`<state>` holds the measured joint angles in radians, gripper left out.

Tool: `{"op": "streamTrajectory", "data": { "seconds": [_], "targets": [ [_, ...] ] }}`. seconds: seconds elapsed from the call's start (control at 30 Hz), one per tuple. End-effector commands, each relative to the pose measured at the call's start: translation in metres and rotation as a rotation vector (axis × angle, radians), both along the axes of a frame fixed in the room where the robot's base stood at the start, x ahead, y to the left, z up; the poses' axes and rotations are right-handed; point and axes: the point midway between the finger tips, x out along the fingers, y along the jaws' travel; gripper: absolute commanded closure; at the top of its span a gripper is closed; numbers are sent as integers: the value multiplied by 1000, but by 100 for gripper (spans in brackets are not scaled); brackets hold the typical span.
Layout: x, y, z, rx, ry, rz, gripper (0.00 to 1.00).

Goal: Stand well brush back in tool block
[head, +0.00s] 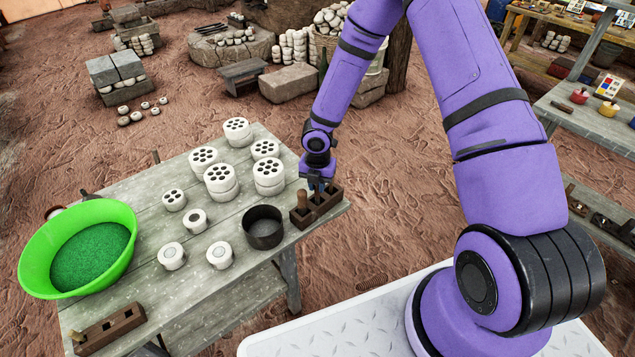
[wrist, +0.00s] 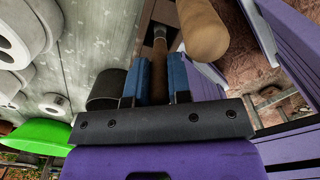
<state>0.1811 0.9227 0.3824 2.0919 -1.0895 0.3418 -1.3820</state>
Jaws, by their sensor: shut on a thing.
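My gripper (head: 317,186) is over the dark wooden tool block (head: 328,203) at the table's right corner. In the wrist view, its blue fingers (wrist: 158,82) are shut on a slim brown handle, which I take for the well brush (wrist: 159,72). A metal band shows on the brush's far part, by a dark opening of the block. The brush's tip is hidden, so I cannot tell how deep it sits. A thicker wooden handle (wrist: 204,30) stands close beside the right finger. In the head view, my gripper mostly hides the brush.
A dark round pan (head: 263,228) stands just left of the block. Several white pierced discs (head: 221,178) and small white pieces stand on the table (head: 215,285). A green basin (head: 75,247) is at the left. A second wooden block (head: 110,328) lies at the front left.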

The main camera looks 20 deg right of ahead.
Motion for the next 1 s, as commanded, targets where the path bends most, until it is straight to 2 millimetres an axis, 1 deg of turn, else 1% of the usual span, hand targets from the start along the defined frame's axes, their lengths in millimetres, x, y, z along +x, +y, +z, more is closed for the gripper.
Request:
{"op": "streamTrajectory", "data": {
  "seconds": [0.23,0.27,0.3,0.37,0.4,0.57,0.6,0.63,0.67,0.7,0.73,1.0],
  "targets": [
    [0,0,-6,-1,1,1,98],
    [0,0,-6,-1,1,1,79],
    [0,0,-6,0,0,1,70],
    [0,0,-6,0,0,1,56],
    [0,0,-6,0,0,0,52],
    [0,0,-6,0,0,0,52],
    [0,0,-6,0,0,0,47],
    [0,0,-6,0,0,0,40],
    [0,0,-6,0,0,0,33],
    [0,0,-6,0,0,0,24],
    [0,0,-6,0,0,0,22],
    [0,0,-5,0,0,0,22]
  ]
}}
